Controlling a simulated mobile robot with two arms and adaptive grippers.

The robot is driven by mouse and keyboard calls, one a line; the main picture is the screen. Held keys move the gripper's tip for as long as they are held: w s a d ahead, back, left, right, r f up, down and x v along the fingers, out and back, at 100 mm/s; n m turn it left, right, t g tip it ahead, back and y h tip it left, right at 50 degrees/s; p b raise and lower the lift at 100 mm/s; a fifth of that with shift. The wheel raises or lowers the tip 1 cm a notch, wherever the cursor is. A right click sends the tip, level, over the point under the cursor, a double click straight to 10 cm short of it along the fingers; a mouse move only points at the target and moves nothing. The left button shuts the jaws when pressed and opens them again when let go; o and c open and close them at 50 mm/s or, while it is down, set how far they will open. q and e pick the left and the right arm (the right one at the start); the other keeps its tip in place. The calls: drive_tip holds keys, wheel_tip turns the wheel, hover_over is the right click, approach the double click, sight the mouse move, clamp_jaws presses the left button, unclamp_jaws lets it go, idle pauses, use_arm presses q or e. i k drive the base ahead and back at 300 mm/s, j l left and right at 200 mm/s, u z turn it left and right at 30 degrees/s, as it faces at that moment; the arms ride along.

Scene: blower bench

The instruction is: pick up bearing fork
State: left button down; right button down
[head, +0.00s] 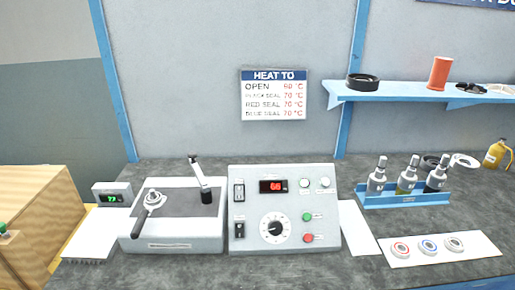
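A tool with a dark handle (141,223) and a round metallic head (153,198) lies at a slant in the grey-topped white tray unit (170,244). It looks like the bearing fork, perhaps with a bearing at its head; I cannot tell whether these are separate pieces. Neither of my grippers shows in the head view.
A control box (249,244) reading 68 adjoins the tray unit. A small display (112,187) stands left of it. A blue rack (405,199) of bottles and a white mat (440,261) with three rings lie right. A wooden crate (32,205) stands far left.

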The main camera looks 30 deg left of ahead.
sight(138, 226)
drive_tip(key=u, duration=1.95)
drive_tip(key=i+j+z, duration=0.15)
drive_tip(key=j, duration=0.25)
drive_tip(key=i+j+z, duration=0.1)
drive_tip(key=j, duration=0.35)
drive_tip(key=i+j+z, duration=0.15)
drive_tip(key=j, duration=0.3)
